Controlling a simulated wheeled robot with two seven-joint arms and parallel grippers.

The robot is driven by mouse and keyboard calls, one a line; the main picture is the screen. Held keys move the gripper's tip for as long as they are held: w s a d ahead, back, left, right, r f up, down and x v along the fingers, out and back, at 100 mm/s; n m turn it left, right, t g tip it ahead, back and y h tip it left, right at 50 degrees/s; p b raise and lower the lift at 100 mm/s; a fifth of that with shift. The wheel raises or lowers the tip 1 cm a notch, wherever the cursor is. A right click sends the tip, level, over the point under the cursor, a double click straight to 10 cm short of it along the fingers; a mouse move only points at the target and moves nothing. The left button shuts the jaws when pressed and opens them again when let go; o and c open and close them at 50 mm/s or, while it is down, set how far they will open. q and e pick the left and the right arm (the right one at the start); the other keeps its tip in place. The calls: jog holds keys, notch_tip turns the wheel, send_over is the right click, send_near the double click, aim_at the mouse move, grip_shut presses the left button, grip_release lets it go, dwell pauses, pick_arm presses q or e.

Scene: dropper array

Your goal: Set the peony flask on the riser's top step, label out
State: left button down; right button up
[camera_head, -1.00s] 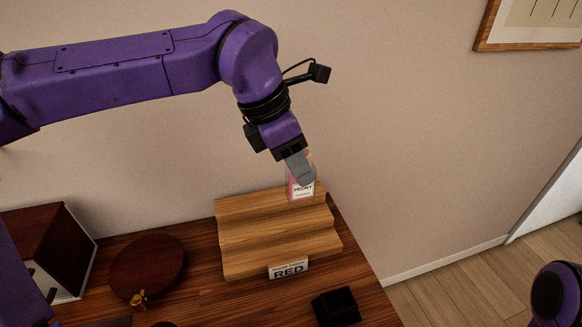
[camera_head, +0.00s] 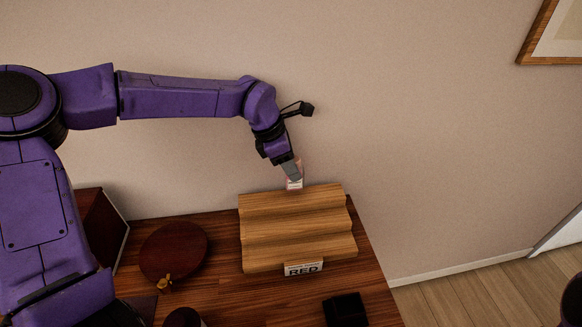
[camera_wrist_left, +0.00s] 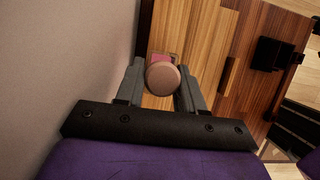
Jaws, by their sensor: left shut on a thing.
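The peony flask (camera_head: 294,184) is small and pink, with a pale label facing the head camera, too small to read now. My left gripper (camera_head: 292,173) is shut on its upper part from above. The flask looks upright at the back edge of the riser's top step, near the middle of its width. I cannot tell whether its base touches the step. In the left wrist view the round brownish cap (camera_wrist_left: 162,78) sits between the fingers and hides most of the flask. The wooden stepped riser (camera_head: 298,229) stands on the table. My right gripper is out of view.
A RED sign (camera_head: 304,269) is at the riser's front. A dark round board (camera_head: 173,250) with a brass-coloured piece (camera_head: 164,283) lies left, near a dark wooden box (camera_head: 104,232). A black block (camera_head: 345,309) sits front right. The wall is close behind the riser.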

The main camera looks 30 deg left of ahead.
pick_arm(q)
jog(key=shift+s+f, duration=0.2)
jog(key=shift+f, duration=0.5)
jog(key=shift+s+a, duration=0.15)
jog(key=shift+s, duration=0.5)
jog(key=shift+w+f, duration=0.15)
jog(key=shift+w, duration=0.05)
jog(key=c, duration=0.7)
grip_release()
jog(key=shift+w+f, duration=0.1)
jog(key=shift+w, duration=0.05)
jog(key=shift+s, duration=0.2)
jog(key=shift+r, duration=0.5)
jog(key=b+v, duration=0.1)
jog(key=v, duration=1)
jog(key=shift+r, duration=0.15)
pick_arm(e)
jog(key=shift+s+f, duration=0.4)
pick_arm(q)
jog(key=shift+s, duration=0.15)
